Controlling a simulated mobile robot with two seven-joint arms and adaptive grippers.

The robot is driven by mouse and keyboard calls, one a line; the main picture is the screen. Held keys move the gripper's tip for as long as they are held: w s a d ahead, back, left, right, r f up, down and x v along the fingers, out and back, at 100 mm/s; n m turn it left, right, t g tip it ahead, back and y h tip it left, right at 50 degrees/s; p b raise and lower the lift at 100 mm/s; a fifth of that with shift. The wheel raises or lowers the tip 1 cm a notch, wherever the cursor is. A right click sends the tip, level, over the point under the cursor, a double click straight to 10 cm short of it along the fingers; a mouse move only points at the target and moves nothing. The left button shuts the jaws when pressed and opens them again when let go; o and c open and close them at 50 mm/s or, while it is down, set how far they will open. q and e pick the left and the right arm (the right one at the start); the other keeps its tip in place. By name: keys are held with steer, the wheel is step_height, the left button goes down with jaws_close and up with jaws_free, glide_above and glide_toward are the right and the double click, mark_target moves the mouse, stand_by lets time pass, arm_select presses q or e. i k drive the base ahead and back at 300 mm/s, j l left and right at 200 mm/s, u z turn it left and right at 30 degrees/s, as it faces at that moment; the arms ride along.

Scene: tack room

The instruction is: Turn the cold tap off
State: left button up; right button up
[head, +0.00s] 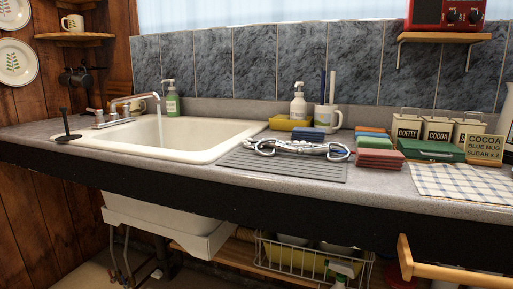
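A chrome mixer tap (120,118) stands at the back left of the cream sink (190,135). Its spout (145,96) reaches right over the basin, and a thin pale stream of water (160,122) appears to fall from its tip. One tap handle (97,115) shows at the left of the tap body and another (127,107) further right. I cannot tell which is the cold one, as no marking is legible. Neither of my grippers shows in the head view.
A dark upright stand (66,125) is left of the tap. A green soap bottle (172,100) is behind the sink. A shiny silvery object (297,148) lies on the grey ribbed mat (280,166). Colored stacks and canisters (437,130) crowd the right. The front counter edge is clear.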

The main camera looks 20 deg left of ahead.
mark_target(126, 108)
steer(key=u, duration=1.4)
steer(key=i+j+z, duration=0.1)
steer(key=j, duration=0.35)
steer(key=i+j+z, duration=0.1)
steer(key=i+j, duration=0.15)
steer(key=j, duration=0.2)
steer(key=i+j+z, duration=0.15)
steer(key=j, duration=0.35)
steer(key=i+j+z, duration=0.1)
steer(key=j, duration=0.35)
steer(key=i+j+z, duration=0.1)
steer(key=j, duration=0.4)
steer(key=i+j+z, duration=0.1)
steer(key=j, duration=0.4)
